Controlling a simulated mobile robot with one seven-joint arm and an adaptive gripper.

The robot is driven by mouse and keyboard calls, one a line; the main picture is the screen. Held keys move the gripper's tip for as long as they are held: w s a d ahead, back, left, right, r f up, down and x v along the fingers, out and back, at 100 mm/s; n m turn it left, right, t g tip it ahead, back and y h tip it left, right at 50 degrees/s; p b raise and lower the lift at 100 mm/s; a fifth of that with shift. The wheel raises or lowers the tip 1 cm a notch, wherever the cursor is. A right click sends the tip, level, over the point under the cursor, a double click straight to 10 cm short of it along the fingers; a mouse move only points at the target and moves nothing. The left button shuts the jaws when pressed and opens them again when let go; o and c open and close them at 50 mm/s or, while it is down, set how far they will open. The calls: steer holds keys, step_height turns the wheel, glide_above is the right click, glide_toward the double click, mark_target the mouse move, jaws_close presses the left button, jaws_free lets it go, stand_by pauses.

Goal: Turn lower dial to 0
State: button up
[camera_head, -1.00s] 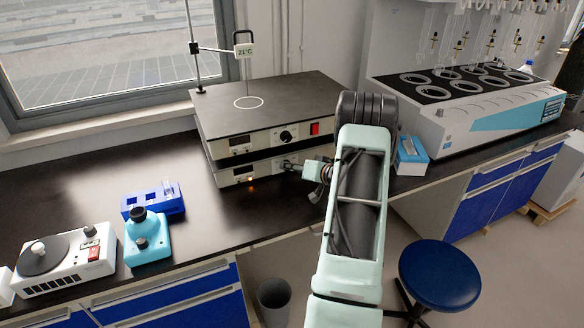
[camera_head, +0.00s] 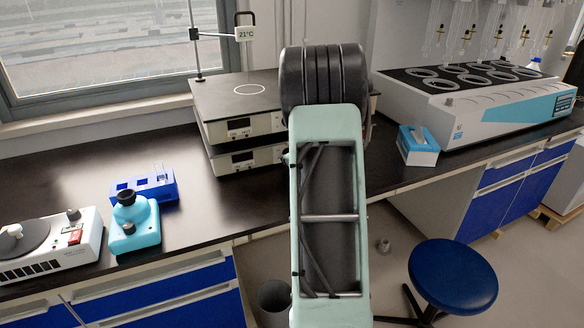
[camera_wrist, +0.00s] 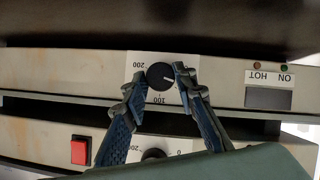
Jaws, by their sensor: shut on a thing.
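Two flat heating units are stacked on the bench, the upper unit (camera_head: 240,97) and the lower unit (camera_head: 242,161). The wrist view is upside down, so the lower dial (camera_wrist: 160,75) shows above the upper dial (camera_wrist: 153,155). My gripper (camera_wrist: 161,80) is shut on the lower dial, with one finger at each side. The dial's white pointer line aims toward the right finger. The marks 200 and 100 show at the left and below; the scale beyond the right finger is hidden. In the head view my arm hides both dials and my gripper.
A red switch (camera_wrist: 80,150) is near the left finger. The lower unit's indicator panel (camera_wrist: 268,88) is at the right. A blue-white box (camera_head: 418,146) stands right of my arm. A turquoise device (camera_head: 134,222) and blue rack (camera_head: 146,186) stand left. A blue stool (camera_head: 452,274) is in front.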

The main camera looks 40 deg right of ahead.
steer(key=n+h+b, duration=0.1)
steer(key=b, duration=0.3)
steer(key=f+b, duration=0.1)
steer(key=b, duration=0.3)
steer(key=shift+w+a+f+n+h, duration=0.1)
steer(key=shift+a+n+h, duration=0.15)
steer(key=shift+n+h, duration=0.15)
steer(key=n+h+b, duration=0.1)
steer(key=b, duration=0.4)
steer(key=shift+a+n+b, duration=0.15)
steer(key=shift+n+b, duration=0.15)
steer(key=shift+b, duration=0.05)
steer(key=shift+r+n+h+b, duration=0.2)
steer(key=shift+n+h+b, duration=0.45)
steer(key=shift+b, duration=0.45)
steer(key=shift+r+n+h, duration=0.1)
steer(key=shift+n+h, duration=0.25)
steer(key=shift+n, duration=0.2)
steer(key=shift+o, duration=0.2)
steer(key=o, duration=1.1)
steer(key=shift+r, duration=0.2)
